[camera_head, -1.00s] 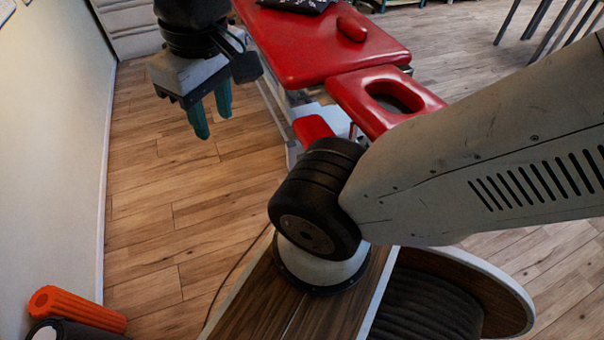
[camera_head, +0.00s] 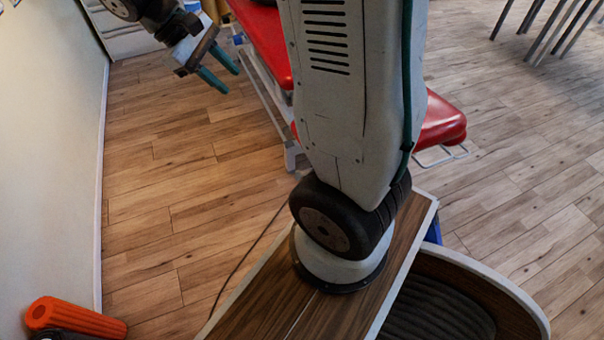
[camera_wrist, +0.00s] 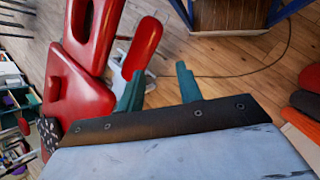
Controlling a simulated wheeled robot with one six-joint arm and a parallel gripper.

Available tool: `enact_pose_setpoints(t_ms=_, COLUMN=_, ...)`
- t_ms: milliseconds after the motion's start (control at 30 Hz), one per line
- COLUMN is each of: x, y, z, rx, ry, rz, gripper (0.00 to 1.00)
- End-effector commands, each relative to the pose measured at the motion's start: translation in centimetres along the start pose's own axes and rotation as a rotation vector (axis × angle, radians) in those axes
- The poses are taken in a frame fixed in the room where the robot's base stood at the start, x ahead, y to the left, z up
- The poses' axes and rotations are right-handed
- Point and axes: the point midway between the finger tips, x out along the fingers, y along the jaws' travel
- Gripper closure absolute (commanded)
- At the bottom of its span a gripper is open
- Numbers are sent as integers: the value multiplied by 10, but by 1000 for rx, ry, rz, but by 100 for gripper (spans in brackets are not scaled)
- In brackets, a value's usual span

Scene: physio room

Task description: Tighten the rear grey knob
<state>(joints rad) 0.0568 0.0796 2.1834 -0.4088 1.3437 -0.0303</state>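My gripper (camera_head: 225,76) is open and empty, high at the upper left in the head view. Its two teal fingers also show apart in the wrist view (camera_wrist: 158,84). The red treatment table (camera_head: 262,45) stands behind my arm, which hides much of it. In the wrist view its red pads (camera_wrist: 85,105) lie at the left, left of and beyond the fingers. A smaller red pad (camera_wrist: 142,47) and pale metal frame parts show near the left finger. I cannot make out any grey knob in either view.
An orange roller (camera_head: 75,317) lies by the wall at the lower left. A thin dark cable (camera_head: 243,262) runs over the wooden floor. The floor (camera_head: 170,190) between wall and table is clear. Dark metal legs (camera_head: 560,30) stand at the upper right.

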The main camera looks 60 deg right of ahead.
Motion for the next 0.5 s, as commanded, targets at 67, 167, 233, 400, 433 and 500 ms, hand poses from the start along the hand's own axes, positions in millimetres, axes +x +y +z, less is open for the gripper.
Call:
enact_pose_setpoints(t_ms=67, x=17, y=10, z=-28, rx=-36, ry=-79, rz=35, gripper=64)
enact_pose_setpoints(t_ms=167, x=40, y=21, z=-60, rx=-80, ry=-165, rz=82, gripper=64)
enact_pose_setpoints(t_ms=233, x=58, y=27, z=-81, rx=-114, ry=-224, rz=113, gripper=64)
enact_pose_setpoints(t_ms=400, x=111, y=39, z=-132, rx=-200, ry=-364, rz=188, gripper=64)
enact_pose_setpoints(t_ms=433, x=122, y=40, z=-140, rx=-216, ry=-388, rz=200, gripper=64)
enact_pose_setpoints(t_ms=500, x=149, y=42, z=-159, rx=-256, ry=-442, rz=231, gripper=64)
